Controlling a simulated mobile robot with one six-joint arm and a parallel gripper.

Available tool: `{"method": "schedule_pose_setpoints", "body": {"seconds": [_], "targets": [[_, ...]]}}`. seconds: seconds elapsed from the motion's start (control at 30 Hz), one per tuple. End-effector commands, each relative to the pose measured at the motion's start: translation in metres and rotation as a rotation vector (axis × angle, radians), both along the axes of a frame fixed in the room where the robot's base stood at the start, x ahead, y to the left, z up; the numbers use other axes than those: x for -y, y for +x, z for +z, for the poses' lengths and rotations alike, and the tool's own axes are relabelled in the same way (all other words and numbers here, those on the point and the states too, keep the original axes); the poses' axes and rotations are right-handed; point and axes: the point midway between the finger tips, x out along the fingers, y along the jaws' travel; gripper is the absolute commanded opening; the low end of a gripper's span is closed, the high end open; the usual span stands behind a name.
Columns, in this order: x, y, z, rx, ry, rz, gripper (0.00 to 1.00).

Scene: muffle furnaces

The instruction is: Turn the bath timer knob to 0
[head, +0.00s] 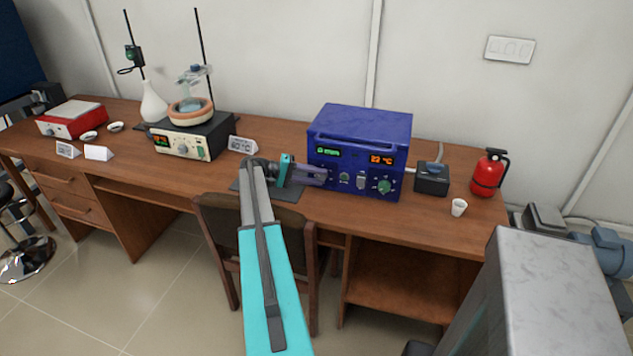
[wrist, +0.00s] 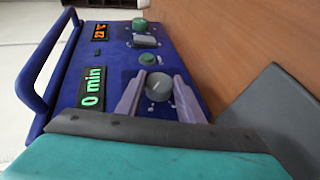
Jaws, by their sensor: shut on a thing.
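The bath is a blue box (head: 360,135) standing on the wooden table. Its green timer display (head: 327,151) reads 0 min, and it also shows in the wrist view (wrist: 92,88). The timer knob (wrist: 159,87) is round and grey, on the front panel below that display. My gripper (wrist: 159,93) has one finger on each side of the knob and is shut on it. In the head view my gripper (head: 318,176) meets the lower left of the panel and hides the knob.
A temperature display (head: 381,160) reads 22 °C above a green knob (head: 384,186). A smaller green knob (wrist: 148,59) and a switch (wrist: 144,41) sit beside the timer knob. A black box (head: 432,180), white cup (head: 459,207) and red extinguisher (head: 487,175) stand to the right.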

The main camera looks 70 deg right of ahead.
Motion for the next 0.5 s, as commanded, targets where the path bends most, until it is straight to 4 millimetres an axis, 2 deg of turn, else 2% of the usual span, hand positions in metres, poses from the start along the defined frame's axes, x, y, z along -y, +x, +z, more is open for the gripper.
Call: {"method": "schedule_pose_setpoints", "body": {"seconds": [0.5], "targets": [[-0.0001,0.0006,-0.0011,-0.064,-0.003,0.002,0.11]]}}
